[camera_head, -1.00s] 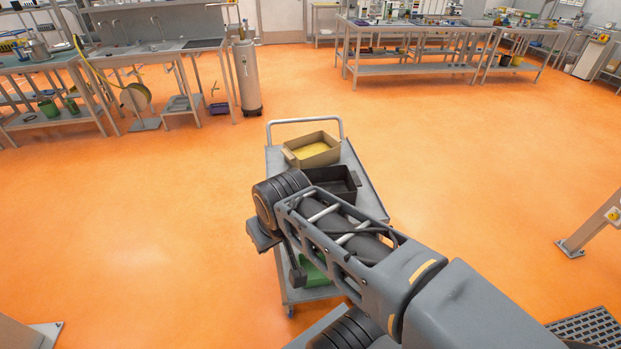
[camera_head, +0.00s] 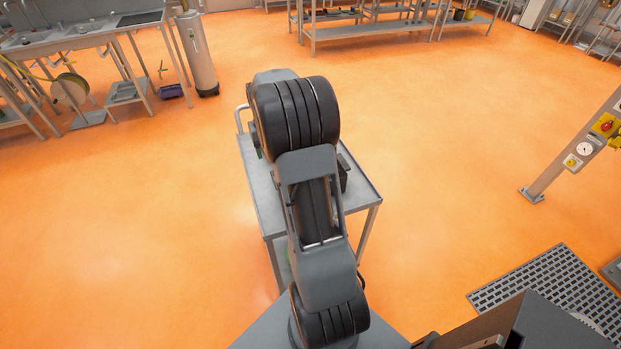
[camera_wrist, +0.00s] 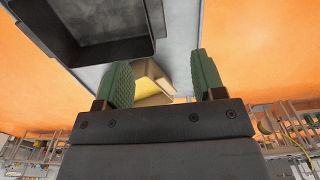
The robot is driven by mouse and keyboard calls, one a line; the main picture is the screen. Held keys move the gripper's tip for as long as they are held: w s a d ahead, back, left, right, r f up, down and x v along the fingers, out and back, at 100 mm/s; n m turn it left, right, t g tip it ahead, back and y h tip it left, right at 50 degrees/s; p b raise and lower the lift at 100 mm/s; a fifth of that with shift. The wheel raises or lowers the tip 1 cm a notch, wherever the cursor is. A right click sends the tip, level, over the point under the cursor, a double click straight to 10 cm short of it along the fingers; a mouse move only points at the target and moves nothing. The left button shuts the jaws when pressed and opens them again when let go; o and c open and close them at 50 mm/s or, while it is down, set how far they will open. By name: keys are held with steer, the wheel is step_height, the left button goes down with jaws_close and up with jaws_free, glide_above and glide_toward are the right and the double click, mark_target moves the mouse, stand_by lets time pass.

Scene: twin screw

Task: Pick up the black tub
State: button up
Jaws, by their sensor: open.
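The black tub (camera_wrist: 110,52) shows in the upper left of the wrist view, cut off by the top edge; its inside looks empty. In the head view only a dark sliver of it (camera_head: 344,174) shows to the right of my arm. My gripper (camera_wrist: 163,76) is open, with green pads on both fingers. The fingers are beside the tub in the wrist picture and nothing is between them in contact. In the head view my arm hides the gripper.
The tubs are on a grey metal trolley (camera_head: 263,197). A tan tub with yellow inside (camera_wrist: 152,82) shows beyond the fingers, beside the black tub.

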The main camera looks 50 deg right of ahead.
steer(key=f, duration=0.5)
steer(key=d+f+p, duration=0.1)
steer(key=f, duration=0.2)
steer(key=shift+w+d+f, duration=0.1)
steer(key=shift+w+f, duration=0.05)
steer(key=shift+w+f+p, duration=0.15)
steer(key=shift+f+p, duration=0.8)
steer(key=shift+f, duration=2.35)
jaws_close()
